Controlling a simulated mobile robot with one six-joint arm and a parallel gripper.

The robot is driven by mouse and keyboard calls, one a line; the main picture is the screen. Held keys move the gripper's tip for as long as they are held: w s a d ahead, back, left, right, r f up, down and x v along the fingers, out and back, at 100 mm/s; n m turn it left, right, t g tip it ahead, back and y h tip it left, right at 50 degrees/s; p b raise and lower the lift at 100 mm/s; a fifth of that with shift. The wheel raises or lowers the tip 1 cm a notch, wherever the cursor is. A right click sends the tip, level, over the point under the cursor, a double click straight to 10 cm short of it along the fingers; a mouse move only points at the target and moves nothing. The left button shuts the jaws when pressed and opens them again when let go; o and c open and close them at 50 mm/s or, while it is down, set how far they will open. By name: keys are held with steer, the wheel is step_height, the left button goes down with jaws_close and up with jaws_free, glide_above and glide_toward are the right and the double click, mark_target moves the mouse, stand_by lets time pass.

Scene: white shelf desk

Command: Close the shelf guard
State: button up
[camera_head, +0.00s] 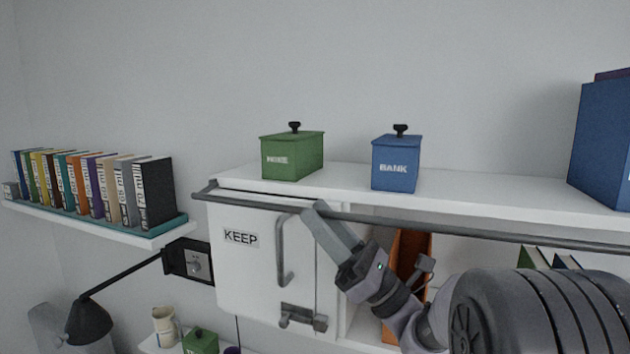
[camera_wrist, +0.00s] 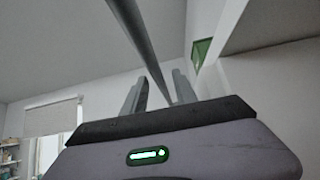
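The shelf guard is a long grey rail (camera_head: 480,231) running along the front of the white upper shelf, with a short bent arm at its left end by the shelf edge. My gripper (camera_head: 320,208) reaches up from the lower right, with its fingertips at the rail above the cabinet handle. In the wrist view, the two fingers (camera_wrist: 158,92) stand apart, and the rail (camera_wrist: 140,38) runs down toward the gap between them. I cannot tell whether either finger touches the rail.
A green box (camera_head: 292,158) and a blue BANK box (camera_head: 397,165) stand on the upper shelf (camera_head: 480,192). Below the rail is a white KEEP door (camera_head: 250,270) with a handle (camera_head: 284,262). A book shelf (camera_head: 120,232) and black lamp (camera_head: 90,318) are at left.

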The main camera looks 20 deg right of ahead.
steer(key=shift+x, duration=0.85)
steer(key=shift+f, duration=0.15)
jaws_close()
steer(key=shift+p, duration=0.4)
